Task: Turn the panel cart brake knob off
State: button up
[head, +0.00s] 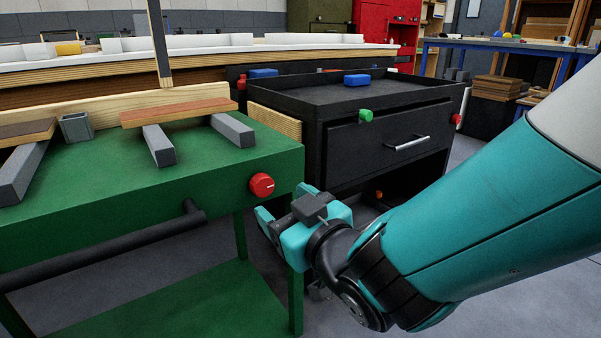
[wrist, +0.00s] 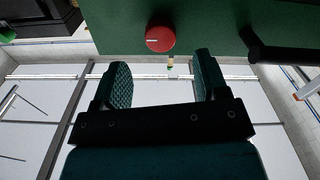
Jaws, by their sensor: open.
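The red brake knob (head: 262,185) sits on the front face of the green panel cart (head: 215,185), near its right corner. A pale mark shows on the knob. In the wrist view my gripper (wrist: 162,75) shows both textured fingers spread wide. No part of the knob is hidden by the fingers.
The cart's black push handle (head: 110,240) runs along its front, left of the knob. Wood strips (head: 178,110) and grey bars (head: 158,146) lie on the cart top. A black drawer cabinet (head: 375,115) with a green knob (head: 366,115) stands behind right.

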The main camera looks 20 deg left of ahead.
aim_at(265, 190)
jog(key=x, duration=0.2)
jog(key=b+x, duration=0.1)
jog(key=x, duration=0.2)
jog(key=shift+f, duration=0.2)
jog(key=shift+w+a+r, duration=0.1)
jog(key=shift+w+a, duration=0.4)
jog(key=shift+a, duration=0.05)
jog(key=shift+c, duration=0.4)
jog(key=c, duration=0.8)
jog(key=shift+c, duration=0.2)
